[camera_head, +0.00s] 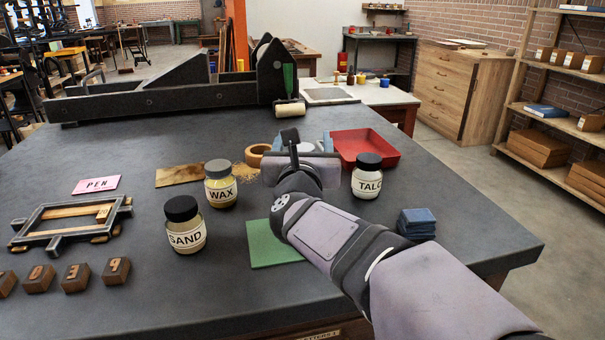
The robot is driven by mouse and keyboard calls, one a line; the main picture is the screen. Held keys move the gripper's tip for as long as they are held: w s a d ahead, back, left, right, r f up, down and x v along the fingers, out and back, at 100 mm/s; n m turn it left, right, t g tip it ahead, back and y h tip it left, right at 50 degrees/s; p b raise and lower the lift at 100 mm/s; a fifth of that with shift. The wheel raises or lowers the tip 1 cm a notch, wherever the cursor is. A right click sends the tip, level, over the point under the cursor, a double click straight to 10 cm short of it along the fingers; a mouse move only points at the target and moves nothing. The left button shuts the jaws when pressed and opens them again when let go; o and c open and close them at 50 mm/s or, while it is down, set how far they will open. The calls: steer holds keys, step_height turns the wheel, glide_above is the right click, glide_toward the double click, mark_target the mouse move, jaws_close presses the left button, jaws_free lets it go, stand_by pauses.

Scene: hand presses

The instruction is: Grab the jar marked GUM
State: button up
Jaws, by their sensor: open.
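My gripper (302,143) is over the middle of the dark table, its jaws open and pointing away from the camera. A dark grey rounded shape (289,135) shows just beyond it, between the bluish fingertips; I cannot tell whether it is a jar lid. No label reading GUM is visible, and my gripper and wrist hide that spot. Three labelled jars show: the WAX jar (220,186) with a grey lid, the SAND jar (185,225) with a black lid, both left of my gripper, and the TALC jar (367,177) with a black lid, to its right.
A red tray (378,145) lies behind the TALC jar. A black press (170,85) spans the back.

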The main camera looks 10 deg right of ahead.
mark_target(303, 144)
step_height(303, 144, down, 5)
steer(key=shift+r, duration=0.2)
steer(key=shift+a+p+x, duration=0.2)
steer(key=shift+p+x, duration=0.45)
steer(key=shift+x, duration=3.05)
steer(key=c, duration=1.3)
steer(key=shift+r, duration=0.15)
step_height(303, 144, up, 10)
steer(key=p, duration=0.2)
steer(key=shift+p, duration=0.35)
